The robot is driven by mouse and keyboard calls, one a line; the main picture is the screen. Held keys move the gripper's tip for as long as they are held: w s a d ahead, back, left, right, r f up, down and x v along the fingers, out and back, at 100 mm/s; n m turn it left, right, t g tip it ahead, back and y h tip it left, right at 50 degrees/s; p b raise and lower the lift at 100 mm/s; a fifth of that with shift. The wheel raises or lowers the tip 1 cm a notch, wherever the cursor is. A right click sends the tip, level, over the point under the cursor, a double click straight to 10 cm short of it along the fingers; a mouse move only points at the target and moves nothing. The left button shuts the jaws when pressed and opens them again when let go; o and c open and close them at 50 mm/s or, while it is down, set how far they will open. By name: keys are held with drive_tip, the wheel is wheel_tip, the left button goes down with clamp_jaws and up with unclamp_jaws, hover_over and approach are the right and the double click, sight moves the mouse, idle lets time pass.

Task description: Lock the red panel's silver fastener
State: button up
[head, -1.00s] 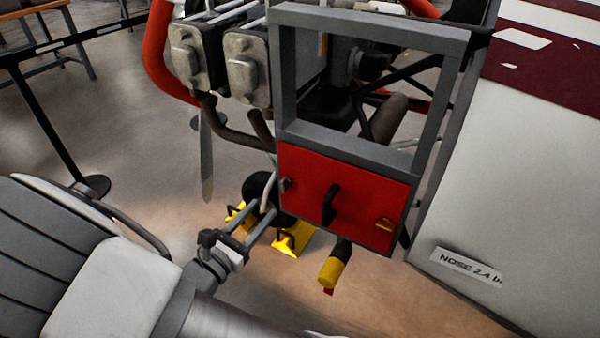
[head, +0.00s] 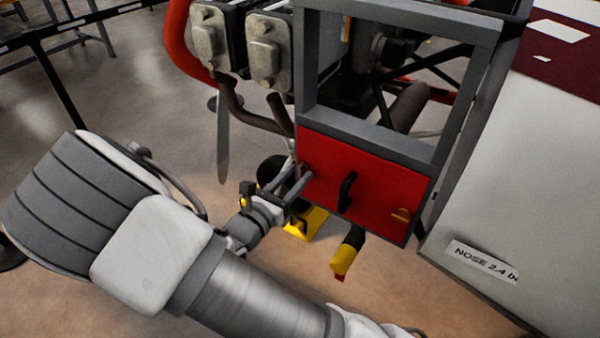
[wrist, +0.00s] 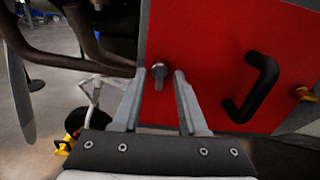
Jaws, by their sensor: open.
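The red panel (head: 360,190) is set in the lower part of a grey frame, with a black handle (head: 347,190) at its middle. The silver fastener (wrist: 159,72) is near the panel's left edge in the wrist view; its small lever points down from a round head. My gripper (wrist: 159,78) is open, with one finger on each side of the fastener in that view and gaps on both sides. Whether the fingertips reach its depth is unclear. In the head view my gripper (head: 303,181) is at the panel's left edge, and its fingers largely hide the fastener.
A yellow fastener (head: 401,215) is at the panel's right side. The grey frame (head: 395,22) rises above the panel. A white panel labelled NOSE (head: 510,170) stands right. A yellow wheel chock (head: 307,223) and a yellow-and-black part (head: 346,255) are below.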

drive_tip(key=shift+w+d, duration=0.2)
idle(0.5)
clamp_jaws()
drive_tip(key=shift+p, duration=0.4)
idle(1.2)
drive_tip(key=shift+o, duration=1.2)
unclamp_jaws()
drive_tip(key=shift+s+a, duration=0.1)
